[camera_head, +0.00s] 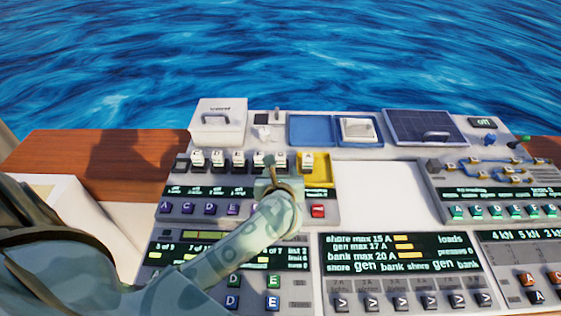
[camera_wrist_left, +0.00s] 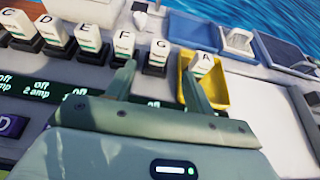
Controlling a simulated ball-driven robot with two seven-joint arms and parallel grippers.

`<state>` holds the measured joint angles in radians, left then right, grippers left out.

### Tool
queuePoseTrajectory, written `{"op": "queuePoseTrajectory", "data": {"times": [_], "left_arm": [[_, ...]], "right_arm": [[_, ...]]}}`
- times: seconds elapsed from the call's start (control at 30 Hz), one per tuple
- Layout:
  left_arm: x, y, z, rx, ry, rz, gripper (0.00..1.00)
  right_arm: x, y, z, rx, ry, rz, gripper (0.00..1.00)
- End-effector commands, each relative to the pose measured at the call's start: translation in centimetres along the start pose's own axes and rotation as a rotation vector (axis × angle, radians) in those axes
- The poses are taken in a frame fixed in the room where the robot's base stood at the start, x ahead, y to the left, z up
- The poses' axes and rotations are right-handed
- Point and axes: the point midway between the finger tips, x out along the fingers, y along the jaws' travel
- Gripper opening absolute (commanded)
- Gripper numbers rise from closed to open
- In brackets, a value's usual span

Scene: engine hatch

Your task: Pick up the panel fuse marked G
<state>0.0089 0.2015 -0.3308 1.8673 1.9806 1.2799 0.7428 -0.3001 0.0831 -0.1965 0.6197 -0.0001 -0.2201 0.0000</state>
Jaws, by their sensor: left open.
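The panel fuse marked G (camera_wrist_left: 158,52) is a white block standing upright in a dark socket, at the right end of a row of fuses. The left finger overlaps the lower part of fuse F (camera_wrist_left: 123,45); contact cannot be told. The right finger is in front of the yellow tray (camera_wrist_left: 217,92).
Fuses C (camera_wrist_left: 20,28), D (camera_wrist_left: 54,34) and E (camera_wrist_left: 88,38) stand left of F. Fuse A (camera_wrist_left: 201,64) is in the yellow tray. A white lidded box (camera_head: 218,122) stands behind the row. A bare white panel (camera_head: 380,195) lies right of the tray.

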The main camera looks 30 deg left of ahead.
Motion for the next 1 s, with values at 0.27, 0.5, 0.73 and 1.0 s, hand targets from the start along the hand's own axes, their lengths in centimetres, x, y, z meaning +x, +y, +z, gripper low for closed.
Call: {"op": "queuePoseTrajectory", "data": {"times": [0.27,0.5,0.73,1.0], "left_arm": [[6.3,0.0,0.0,0.007,-0.005,0.001,0.53],[8.5,0.0,0.0,0.007,-0.005,0.001,0.53],[12.2,0.0,0.0,0.008,-0.005,0.001,0.53],[12.9,0.0,0.2,0.006,-0.005,0.000,0.53]], "right_arm": [[1.3,0.2,0.2,-0.001,-0.004,0.002,0.00],[1.7,-0.3,0.2,-0.002,-0.004,-0.004,0.00],[2.8,-1.0,0.4,-0.001,-0.007,-0.014,0.00],[2.8,-1.0,0.4,-0.002,-0.008,-0.013,0.00]]}}
